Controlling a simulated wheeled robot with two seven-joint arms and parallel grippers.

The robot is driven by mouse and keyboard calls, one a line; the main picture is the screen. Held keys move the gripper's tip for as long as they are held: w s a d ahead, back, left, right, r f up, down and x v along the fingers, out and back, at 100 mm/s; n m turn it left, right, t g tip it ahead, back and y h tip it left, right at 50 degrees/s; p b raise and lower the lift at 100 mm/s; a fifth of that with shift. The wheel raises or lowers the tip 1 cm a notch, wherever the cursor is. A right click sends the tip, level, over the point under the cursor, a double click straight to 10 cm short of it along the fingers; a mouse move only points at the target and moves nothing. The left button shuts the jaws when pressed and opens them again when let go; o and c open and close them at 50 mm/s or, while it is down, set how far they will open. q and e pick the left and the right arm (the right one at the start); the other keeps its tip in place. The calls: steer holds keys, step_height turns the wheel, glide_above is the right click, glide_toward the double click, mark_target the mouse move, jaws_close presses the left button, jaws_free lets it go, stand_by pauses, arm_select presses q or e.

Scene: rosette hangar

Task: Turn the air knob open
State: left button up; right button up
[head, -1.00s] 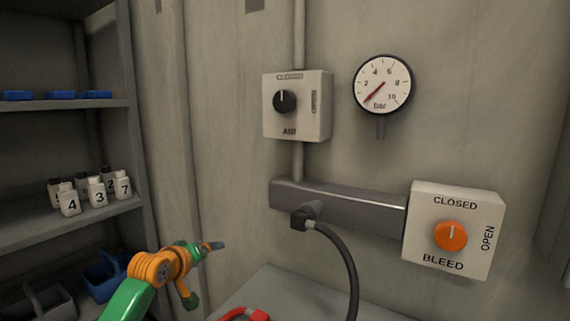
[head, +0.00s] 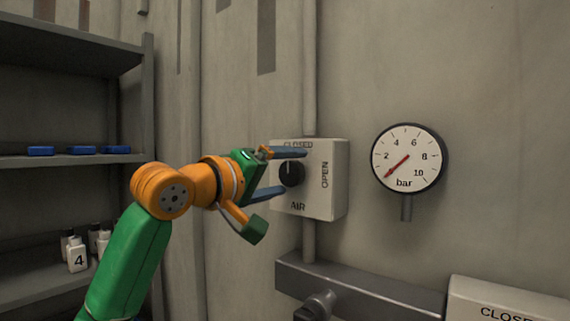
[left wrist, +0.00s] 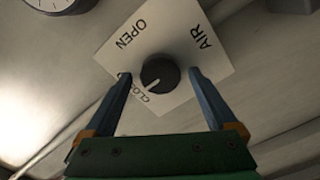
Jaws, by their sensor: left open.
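The air knob (head: 291,173) is a round black knob on a pale box (head: 327,185) marked CLOSED, OPEN and AIR. In the left wrist view the knob (left wrist: 160,75) has its white pointer mark toward the CLOSED label, which is partly hidden by a finger. My left gripper (head: 277,172) is open, with its two blue fingers above and below the knob in the head view. In the left wrist view the fingers (left wrist: 162,76) lie on both sides of the knob, with gaps between. My right gripper is not in view.
A pressure gauge (head: 409,158) hangs right of the box, its red needle low on the scale. A pipe (head: 309,242) runs down to a grey manifold (head: 360,290). The bleed box (head: 510,303) is partly in view at lower right. Shelves (head: 70,160) stand at left.

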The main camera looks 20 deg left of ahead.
arm_select(q)
steer(key=shift+w+d, duration=0.1)
steer(key=shift+w, duration=0.05)
steer(key=c, duration=1.4)
steer(key=shift+o, duration=0.2)
